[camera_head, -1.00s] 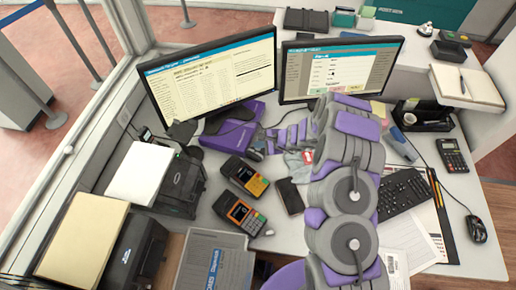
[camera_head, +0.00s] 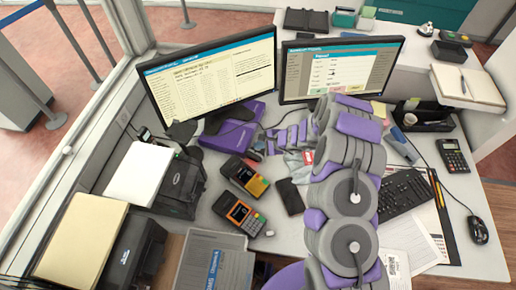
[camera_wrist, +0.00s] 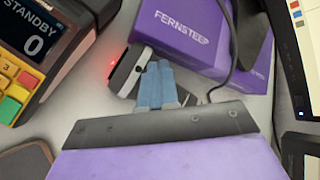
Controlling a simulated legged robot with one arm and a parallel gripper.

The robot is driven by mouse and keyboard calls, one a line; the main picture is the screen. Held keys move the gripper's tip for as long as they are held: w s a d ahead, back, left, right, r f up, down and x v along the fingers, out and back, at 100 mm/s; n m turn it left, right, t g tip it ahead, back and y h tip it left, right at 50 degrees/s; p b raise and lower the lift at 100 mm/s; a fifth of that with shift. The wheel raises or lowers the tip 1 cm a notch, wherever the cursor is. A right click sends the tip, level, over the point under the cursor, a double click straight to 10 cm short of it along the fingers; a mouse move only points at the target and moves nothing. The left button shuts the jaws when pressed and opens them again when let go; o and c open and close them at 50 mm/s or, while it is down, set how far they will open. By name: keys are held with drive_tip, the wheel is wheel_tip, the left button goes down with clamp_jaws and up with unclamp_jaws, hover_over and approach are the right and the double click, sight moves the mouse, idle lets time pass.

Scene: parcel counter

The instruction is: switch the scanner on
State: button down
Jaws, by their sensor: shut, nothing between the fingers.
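The scanner (camera_wrist: 130,72) is a small white and dark device lying by the purple box in the wrist view. A red light glows at its left end. My gripper (camera_wrist: 157,72) shows as two blue fingers pressed together, with nothing between them. The fingertips overlap the right part of the scanner in the wrist view; I cannot tell whether they touch it. The fingers hide part of its body, and I cannot make out its switch. In the head view my gripper (camera_head: 271,141) is small, near the front right of the purple box.
The purple box (camera_head: 232,135) stands behind the scanner, under the left monitor (camera_head: 215,75). Two card terminals, one yellow (camera_head: 243,175) and one orange (camera_head: 239,213), lie in front. A dark phone (camera_head: 291,196) lies nearby. A cable runs close to the fingers.

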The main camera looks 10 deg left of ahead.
drive_tip(key=shift+r, duration=0.65)
drive_tip(key=shift+r+p, duration=1.2)
drive_tip(key=shift+r, duration=1.8)
drive_tip(key=shift+r, duration=0.1)
wheel_tip(320, 180, up, 13)
drive_tip(key=n+g+y, duration=0.1)
drive_tip(key=n+g, duration=0.1)
drive_tip(key=n, duration=0.2)
hover_over(260, 150)
drive_tip(key=s+a, duration=0.1)
drive_tip(key=s, duration=0.4)
drive_tip(key=s+d+r+n+g+h, duration=0.15)
drive_tip(key=s+d+r+n, duration=0.25)
drive_tip(key=s+r, duration=0.65)
drive_tip(key=s+d+r+n+h, duration=0.2)
drive_tip(key=s+d+r+h, duration=0.1)
drive_tip(key=s+d, duration=0.9)
drive_tip(key=s+d+r+n+h, duration=0.2)
drive_tip(key=s+d+h, duration=0.3)
drive_tip(key=s+d, duration=0.7)
drive_tip(key=shift+s+r+g, duration=0.35)
drive_tip(key=shift+s+r, duration=0.1)
drive_tip(key=shift+s, duration=0.4)
